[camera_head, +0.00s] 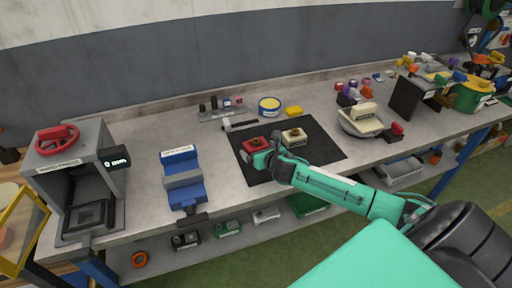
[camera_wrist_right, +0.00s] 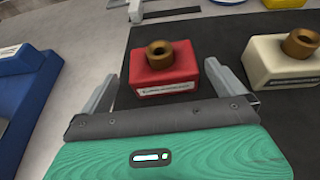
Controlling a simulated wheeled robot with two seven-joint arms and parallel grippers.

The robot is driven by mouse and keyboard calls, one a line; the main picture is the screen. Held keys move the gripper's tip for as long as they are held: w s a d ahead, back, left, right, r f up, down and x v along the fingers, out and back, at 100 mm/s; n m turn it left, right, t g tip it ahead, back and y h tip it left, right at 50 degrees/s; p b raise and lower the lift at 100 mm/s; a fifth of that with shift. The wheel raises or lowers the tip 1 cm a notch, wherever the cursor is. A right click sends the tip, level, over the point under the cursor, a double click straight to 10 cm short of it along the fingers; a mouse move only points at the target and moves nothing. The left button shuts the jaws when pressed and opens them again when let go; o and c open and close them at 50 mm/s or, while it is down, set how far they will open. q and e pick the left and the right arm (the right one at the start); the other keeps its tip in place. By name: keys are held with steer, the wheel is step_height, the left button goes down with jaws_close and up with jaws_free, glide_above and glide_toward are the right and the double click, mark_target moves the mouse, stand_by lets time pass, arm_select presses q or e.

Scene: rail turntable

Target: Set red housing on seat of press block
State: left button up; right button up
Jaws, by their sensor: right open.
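The red housing (camera_head: 254,143) sits upright on the black mat, with a bronze ring on top. In the right wrist view the red housing (camera_wrist_right: 164,75) has a white label on its near face. My right gripper (camera_head: 264,155) is open just in front of it; in the right wrist view its fingers (camera_wrist_right: 160,85) are spread to either side of the housing, with a gap on each side. The grey press block (camera_head: 80,175) stands at the far left, with a red handwheel on top and a dark seat (camera_head: 87,214) in its open bay. My left gripper is out of view.
A cream housing (camera_head: 295,136) sits on the mat (camera_head: 318,152) right of the red one. A blue vise (camera_head: 182,180) stands between the press and the mat. A yellow-topped tin (camera_head: 269,105) and a hammer lie behind. Bare bench lies between vise and mat.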

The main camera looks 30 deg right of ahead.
mark_target(258, 146)
steer(key=shift+d+r+p+x, duration=0.1)
steer(key=shift+p+x, duration=0.15)
steer(key=shift+x, duration=0.75)
steer(key=shift+d+r+p+x, duration=0.1)
steer(key=shift+r+p+x, duration=0.1)
steer(key=shift+x, duration=0.8)
steer(key=shift+w+f, duration=0.1)
steer(key=shift+c, duration=0.4)
steer(key=c, duration=1.4)
